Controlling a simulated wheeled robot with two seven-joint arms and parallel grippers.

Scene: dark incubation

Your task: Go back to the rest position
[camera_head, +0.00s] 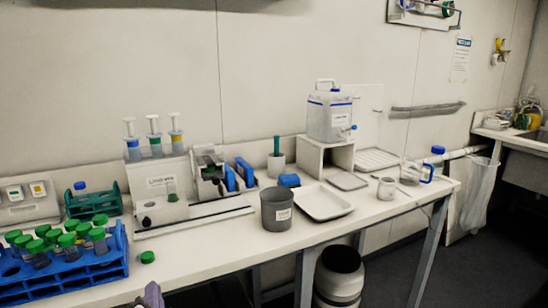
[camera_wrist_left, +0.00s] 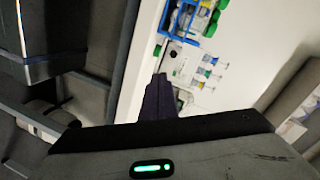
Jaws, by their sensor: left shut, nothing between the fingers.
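My left gripper (camera_head: 151,296) shows only as a dark tip at the bottom edge of the head view, in front of the bench's front edge. In the left wrist view its dark fingers (camera_wrist_left: 159,98) are together, with nothing between them. They are apart from the bench (camera_wrist_left: 222,105) and its items. My right gripper is not in view.
A blue rack (camera_head: 95,275) of green-capped tubes stands at the bench's front left, with a loose green cap (camera_head: 147,257) beside it. A grey beaker (camera_head: 276,212) and white tray (camera_head: 324,203) stand farther right. A bin (camera_head: 339,275) is under the bench.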

